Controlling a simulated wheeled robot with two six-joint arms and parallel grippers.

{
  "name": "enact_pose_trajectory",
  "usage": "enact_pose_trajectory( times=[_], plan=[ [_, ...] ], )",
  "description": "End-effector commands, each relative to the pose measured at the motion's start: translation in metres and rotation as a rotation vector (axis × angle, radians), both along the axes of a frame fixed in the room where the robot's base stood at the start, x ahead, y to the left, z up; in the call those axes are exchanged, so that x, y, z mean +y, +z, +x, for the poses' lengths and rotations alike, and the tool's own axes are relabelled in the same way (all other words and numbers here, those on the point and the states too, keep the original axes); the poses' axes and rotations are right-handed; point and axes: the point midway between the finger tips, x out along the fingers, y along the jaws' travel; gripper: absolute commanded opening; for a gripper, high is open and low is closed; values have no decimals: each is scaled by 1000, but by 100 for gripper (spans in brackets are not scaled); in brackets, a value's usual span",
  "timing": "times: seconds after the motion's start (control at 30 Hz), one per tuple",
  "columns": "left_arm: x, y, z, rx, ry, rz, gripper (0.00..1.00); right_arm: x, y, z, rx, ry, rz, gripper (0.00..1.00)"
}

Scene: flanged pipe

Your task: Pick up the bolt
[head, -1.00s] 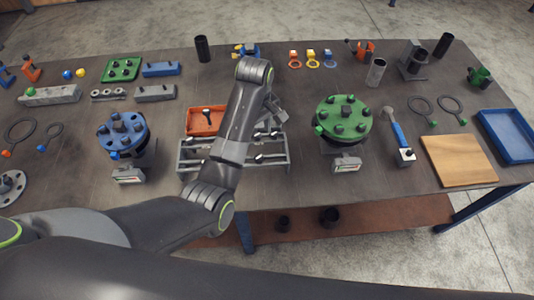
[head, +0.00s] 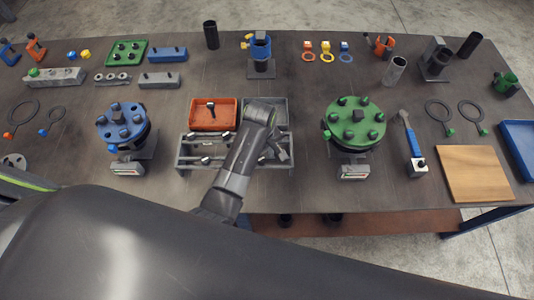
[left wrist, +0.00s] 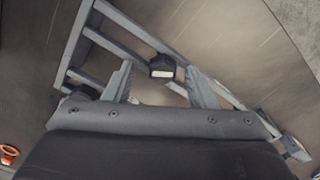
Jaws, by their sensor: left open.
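My left gripper (head: 283,152) is over the right part of a grey bolt rack (head: 187,165) in the head view, partly hidden by my own arm. In the left wrist view its two fingers (left wrist: 160,87) stand apart. A bolt (left wrist: 162,67) with a dark head and a pale face shows between and just beyond the fingertips, at the rack's rails (left wrist: 125,38). I cannot tell whether a finger touches it. Other bolts (head: 205,160) lie on the rack's left part. My right gripper is not in view.
An orange tray (head: 200,124) with a bolt in it stands behind the rack. A blue flange (head: 123,132) is left of the rack and a green flange (head: 355,132) is right of it. A wooden board (head: 474,174) lies at the right.

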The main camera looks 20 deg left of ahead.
Motion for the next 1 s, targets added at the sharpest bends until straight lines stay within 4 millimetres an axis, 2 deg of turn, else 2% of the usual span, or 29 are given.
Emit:
enact_pose_trajectory(
  times=[0.13, 0.27, 0.5, 0.63, 0.87, 1.0],
  plan=[
    [1, -4, -3, 0, 2, 0, 51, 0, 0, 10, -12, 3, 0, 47],
    [1, -4, -3, 1, 1, -1, 50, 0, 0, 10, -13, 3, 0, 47],
    [1, -3, -2, 1, 1, -1, 18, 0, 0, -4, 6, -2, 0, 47],
    [1, -3, -2, 1, 1, -1, 1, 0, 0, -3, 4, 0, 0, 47],
    [0, -3, -2, 1, 1, -1, 0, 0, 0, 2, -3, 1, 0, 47],
    [-3, 9, 6, -3, -4, -1, 0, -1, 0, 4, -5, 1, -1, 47]
  ],
)
